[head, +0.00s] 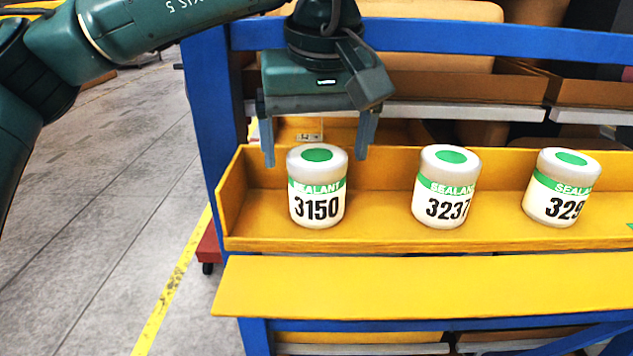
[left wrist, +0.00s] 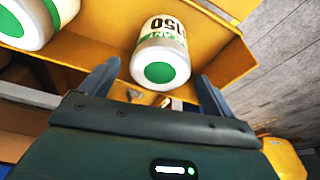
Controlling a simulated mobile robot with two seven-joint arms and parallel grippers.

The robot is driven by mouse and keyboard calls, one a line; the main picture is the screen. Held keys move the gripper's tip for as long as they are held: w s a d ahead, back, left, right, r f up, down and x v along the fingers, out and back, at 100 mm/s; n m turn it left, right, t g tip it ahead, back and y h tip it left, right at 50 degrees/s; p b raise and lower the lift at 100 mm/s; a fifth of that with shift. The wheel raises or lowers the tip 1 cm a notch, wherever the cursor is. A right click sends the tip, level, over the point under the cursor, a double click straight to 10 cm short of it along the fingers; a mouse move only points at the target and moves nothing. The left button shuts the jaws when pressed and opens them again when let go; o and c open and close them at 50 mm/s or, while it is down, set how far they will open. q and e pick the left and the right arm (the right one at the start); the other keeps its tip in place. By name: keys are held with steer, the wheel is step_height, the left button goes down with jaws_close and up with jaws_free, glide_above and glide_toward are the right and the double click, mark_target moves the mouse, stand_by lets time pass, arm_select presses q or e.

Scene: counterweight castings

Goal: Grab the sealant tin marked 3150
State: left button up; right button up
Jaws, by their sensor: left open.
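The sealant tin marked 3150 (head: 317,190) stands upright on the yellow shelf tray (head: 380,170), at its left end. It is white with a green band and a green dot on the lid. My right gripper is not in view.
A tin marked 3237 (head: 447,188) stands to the right, and another reading 329 (head: 562,188), its number cut short, stands further right. A blue rack rail (head: 420,36) runs behind my gripper. The tray has a raised left end wall (head: 232,190). Open floor lies left.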

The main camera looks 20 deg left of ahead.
arm_select(q)
steer(key=shift+s+p+x, duration=0.15)
steer(key=shift+p+x, duration=0.15)
steer(key=shift+x, duration=1.15)
steer(key=shift+s+p+x, duration=0.15)
steer(key=shift+p+x, duration=0.15)
steer(key=shift+x, duration=1.1)
steer(key=shift+d, duration=0.2)
steer(key=c, duration=1.3)
steer(key=shift+o, duration=0.2)
